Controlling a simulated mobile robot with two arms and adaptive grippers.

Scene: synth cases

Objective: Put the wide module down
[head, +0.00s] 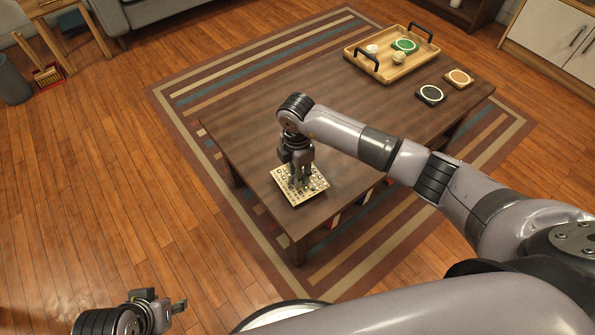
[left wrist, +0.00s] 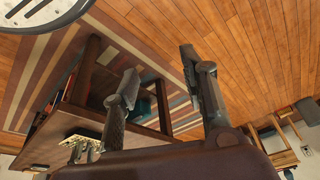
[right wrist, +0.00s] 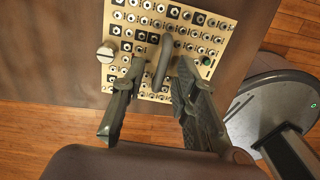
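The wide module is a cream panel (head: 291,194) with rows of dark and white knobs or jacks. It appears to lie flat on the near end of the dark wooden coffee table (head: 262,150). In the right wrist view the panel (right wrist: 188,18) has a grey upright handle (right wrist: 166,58) and a large pale knob. My right gripper (head: 301,181) is over the panel; its fingers (right wrist: 160,72) stand apart on both sides of the handle, with gaps showing. My left gripper (head: 181,304) is open and empty, low over the floor, away from the table; its fingers (left wrist: 158,62) are spread.
A wooden tray (head: 372,73) with black handles holds a green-ringed disc and small pale items at the table's far end. A dark disc (head: 431,94) and an orange disc (head: 458,78) lie beside it. The table's middle is clear. A striped rug (head: 215,92) lies underneath.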

